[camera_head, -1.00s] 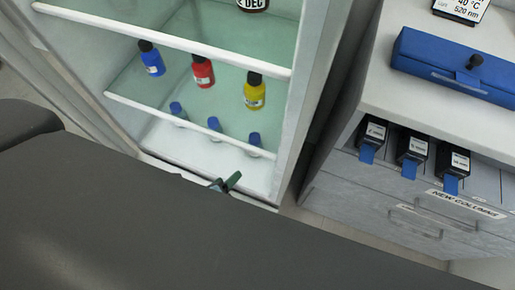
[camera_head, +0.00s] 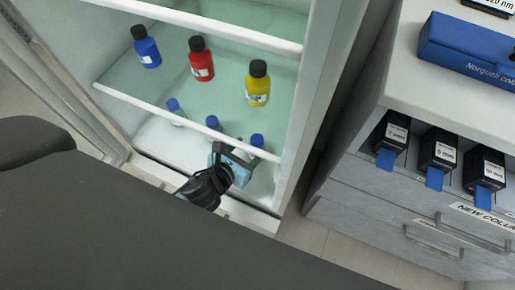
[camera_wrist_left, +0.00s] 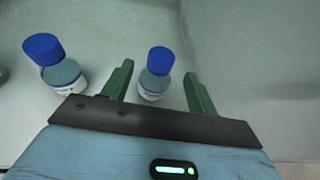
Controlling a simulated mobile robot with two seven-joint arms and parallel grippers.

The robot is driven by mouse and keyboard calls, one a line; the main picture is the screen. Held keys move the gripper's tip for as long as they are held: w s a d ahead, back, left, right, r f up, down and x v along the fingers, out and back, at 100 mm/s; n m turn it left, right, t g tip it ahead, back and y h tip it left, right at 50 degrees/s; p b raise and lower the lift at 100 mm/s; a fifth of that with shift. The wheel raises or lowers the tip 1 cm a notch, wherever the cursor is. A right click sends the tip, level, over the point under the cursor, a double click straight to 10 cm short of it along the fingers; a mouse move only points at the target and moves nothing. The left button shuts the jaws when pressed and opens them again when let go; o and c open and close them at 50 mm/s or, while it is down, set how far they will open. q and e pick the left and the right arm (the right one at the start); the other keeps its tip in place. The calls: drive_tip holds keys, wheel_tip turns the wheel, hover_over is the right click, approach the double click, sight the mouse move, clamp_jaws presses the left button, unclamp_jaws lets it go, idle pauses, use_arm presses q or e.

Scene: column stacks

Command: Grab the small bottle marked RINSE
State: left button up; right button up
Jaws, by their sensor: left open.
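Three small clear bottles with blue caps stand on the fridge floor: left (camera_head: 175,111), middle (camera_head: 213,124) and right (camera_head: 257,142). Their label text is too small to read, so I cannot tell which is marked RINSE. My left gripper (camera_head: 236,153) reaches in low at the fridge front, partly covering the middle and right bottles. In the left wrist view the open gripper (camera_wrist_left: 157,73) has one upright blue-capped bottle (camera_wrist_left: 154,80) between its green fingers in the picture, touching neither. Another blue-capped bottle (camera_wrist_left: 58,70) stands left of the fingers. My right gripper is not in view.
A shelf edge (camera_head: 135,97) lies above the small bottles. On that shelf stand a blue bottle (camera_head: 146,48), a red bottle (camera_head: 201,60) and a yellow bottle (camera_head: 257,84). A drawer cabinet (camera_head: 370,190) stands to the right. In the wrist view, the floor right of the fingers is clear.

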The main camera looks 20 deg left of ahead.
use_arm(q)
drive_tip(key=shift+x, duration=0.8)
drive_tip(key=b+x, duration=0.1)
drive_tip(key=x, duration=0.4)
drive_tip(key=shift+w+f+b, duration=0.1)
drive_tip(key=shift+b, duration=0.3)
drive_tip(key=shift+w+d, duration=0.1)
drive_tip(key=shift+w, duration=0.2)
drive_tip(key=c, duration=1.2)
